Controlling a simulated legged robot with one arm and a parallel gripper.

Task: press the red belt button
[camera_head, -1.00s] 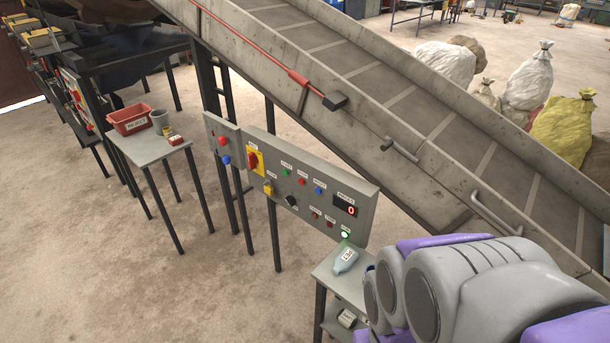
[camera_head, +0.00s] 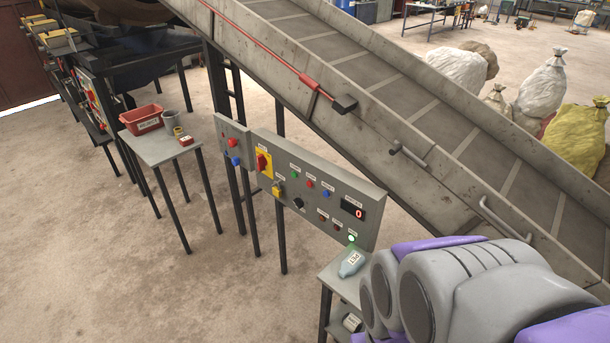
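The grey main control panel (camera_head: 350,184) stands below the conveyor, with a small red button (camera_head: 310,184) between a green button (camera_head: 294,174) and a blue button (camera_head: 326,194). A second, smaller panel (camera_head: 224,129) to its left carries another red button (camera_head: 233,142) above a blue one (camera_head: 235,161). The labels are too small to read, so I cannot tell which red button is the belt's. My arm shows at the lower right, in front of and to the right of the panel. My gripper is not in view.
The inclined conveyor (camera_head: 330,107) runs above and behind the panels. A small table (camera_head: 165,153) with a red bin (camera_head: 140,118) stands left. Another table (camera_head: 345,285) with a bottle (camera_head: 352,264) stands near my arm. The floor at lower left is clear.

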